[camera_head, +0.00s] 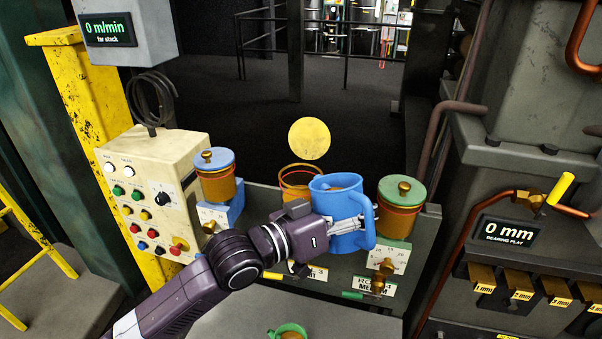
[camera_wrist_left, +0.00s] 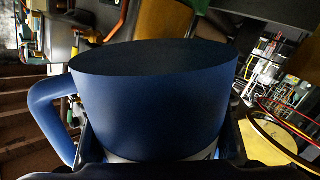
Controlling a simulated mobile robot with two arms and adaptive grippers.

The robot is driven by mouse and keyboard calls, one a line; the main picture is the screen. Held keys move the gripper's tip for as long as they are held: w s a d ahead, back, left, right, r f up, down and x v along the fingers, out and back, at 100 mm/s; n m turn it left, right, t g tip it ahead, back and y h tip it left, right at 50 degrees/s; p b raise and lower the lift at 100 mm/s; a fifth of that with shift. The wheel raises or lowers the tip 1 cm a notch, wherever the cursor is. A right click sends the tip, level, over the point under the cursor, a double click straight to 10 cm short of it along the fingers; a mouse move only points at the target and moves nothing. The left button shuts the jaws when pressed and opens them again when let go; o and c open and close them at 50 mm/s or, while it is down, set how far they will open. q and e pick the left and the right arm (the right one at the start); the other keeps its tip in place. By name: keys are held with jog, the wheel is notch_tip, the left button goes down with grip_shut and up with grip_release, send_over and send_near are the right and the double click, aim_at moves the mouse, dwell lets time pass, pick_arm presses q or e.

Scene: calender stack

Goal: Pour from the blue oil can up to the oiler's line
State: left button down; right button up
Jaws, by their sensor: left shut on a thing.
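The blue oil can (camera_head: 335,207) is a mug-shaped can with a handle on its right, about upright in the head view. Brownish oil shows inside its mouth. My left gripper (camera_head: 343,227) is shut on the can's body and holds it up in front of the oilers. The can also fills the middle of the left wrist view (camera_wrist_left: 150,110), handle at left. Behind it is an open amber oiler (camera_head: 297,177), partly hidden by the can. Its yellow lid (camera_head: 309,138) appears raised. I cannot make out the oiler's line or level. My right gripper is not in view.
A blue-lidded oiler (camera_head: 215,183) stands left and a green-lidded oiler (camera_head: 398,215) right, close to the can. A button panel (camera_head: 150,195) is at left. A display (camera_head: 508,232) reads 0 mm at right.

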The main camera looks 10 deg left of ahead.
aim_at(347, 182)
pick_arm(q)
jog(key=shift+w+a+r+n, duration=0.2)
jog(key=shift+r+n, duration=0.15)
jog(key=shift+n, duration=0.05)
jog(key=shift+w+a+r+n, duration=0.15)
jog(key=shift+w+r+n, duration=0.05)
jog(key=shift+r+n, duration=0.2)
dwell(0.4)
jog(key=shift+w+a+r+n+p, duration=0.4)
jog(key=shift+w+r+n+p, duration=0.1)
jog(key=shift+n, duration=0.3)
jog(key=shift+w+a+r+n+p, duration=0.2)
jog(key=shift+r+n+p, duration=0.4)
jog(key=shift+n, duration=0.3)
dwell(0.4)
jog(key=shift+w+a+r+n+g+p, duration=0.1)
jog(key=shift+r+n+g+p, duration=0.05)
jog(key=shift+r+n+p, duration=0.45)
jog(key=shift+w+a+r+n+g+p, duration=0.2)
jog(key=shift+r+n, duration=0.25)
jog(key=shift+n, duration=0.35)
dwell(2.1)
jog(key=shift+s+d, duration=0.1)
